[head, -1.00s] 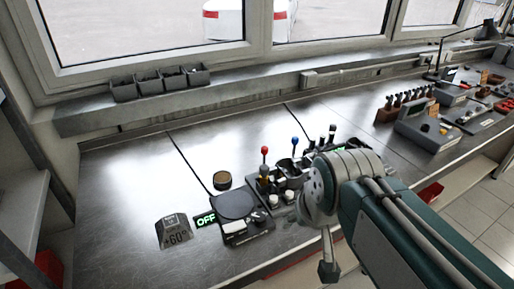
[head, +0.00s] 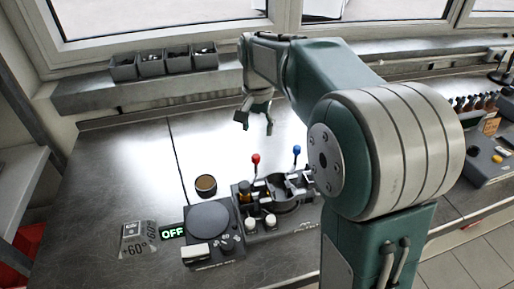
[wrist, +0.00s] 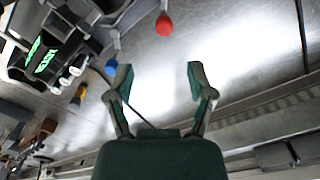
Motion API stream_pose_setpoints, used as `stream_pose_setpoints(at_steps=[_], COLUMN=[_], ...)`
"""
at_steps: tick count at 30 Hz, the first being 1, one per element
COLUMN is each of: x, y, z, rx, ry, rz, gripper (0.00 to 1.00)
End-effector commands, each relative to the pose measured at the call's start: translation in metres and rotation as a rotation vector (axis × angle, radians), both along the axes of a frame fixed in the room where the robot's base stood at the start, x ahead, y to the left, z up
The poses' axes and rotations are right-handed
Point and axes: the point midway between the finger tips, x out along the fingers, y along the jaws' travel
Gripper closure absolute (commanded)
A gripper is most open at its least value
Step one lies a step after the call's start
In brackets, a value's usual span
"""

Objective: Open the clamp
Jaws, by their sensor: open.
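A dark fixture (head: 290,206) on the metal bench, which looks like the clamp, has a round cradle and two upright levers. One lever has a red knob (head: 255,158), the other a blue knob (head: 297,149). I cannot tell the clamp's state. My gripper (head: 255,124) hangs above and behind the levers, open and empty, touching nothing. In the wrist view its two fingers (wrist: 159,76) are spread apart. The red knob (wrist: 164,25) is beyond the fingertips there, and the blue knob (wrist: 110,66) is beside the left finger.
A black hotplate-like device (head: 209,220) and a green OFF display (head: 172,231) are left of the fixture. A small round tin (head: 206,185) stands behind them. Grey bins (head: 151,64) line the window ledge. The bench (head: 110,185) is bare at left.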

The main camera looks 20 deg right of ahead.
Motion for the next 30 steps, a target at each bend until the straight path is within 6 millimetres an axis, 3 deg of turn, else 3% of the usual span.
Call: stream_pose_setpoints(at_steps=[8,21,30], x=[0.006,0.005,0.006], y=[0.002,-0.002,-0.001], z=[-0.013,-0.089,-0.112], rx=[-0.001,0.002,0.002], ry=[0.014,0.014,0.011], rz=[-0.015,-0.015,-0.014], gripper=[0.31,0.31,0.31])
